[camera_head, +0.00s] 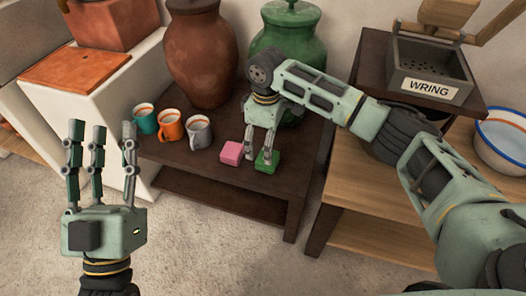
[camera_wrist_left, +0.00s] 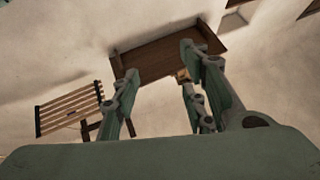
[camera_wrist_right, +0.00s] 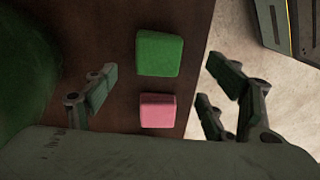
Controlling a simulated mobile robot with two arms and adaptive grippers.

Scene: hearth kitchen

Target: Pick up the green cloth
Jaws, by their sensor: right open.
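The green cloth (camera_head: 267,162) is a small folded block lying on the dark low table, right beside a pink one (camera_head: 231,152). It also shows in the right wrist view (camera_wrist_right: 159,53), above the pink cloth (camera_wrist_right: 158,110). My right gripper (camera_head: 259,150) points down over the two cloths, its fingers covering part of the green one in the head view. In the right wrist view its fingers (camera_wrist_right: 155,94) are spread wide with nothing held. My left gripper (camera_head: 101,132) is raised at the left with fingers up, open and empty; the left wrist view shows the gap between its fingers (camera_wrist_left: 160,88).
Three mugs (camera_head: 171,126) stand on the dark low table (camera_head: 190,171) left of the cloths. A brown jar (camera_head: 199,55) and a green jar (camera_head: 287,25) stand behind. At the right are a WRING box (camera_head: 430,70) and a bowl (camera_head: 503,138).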

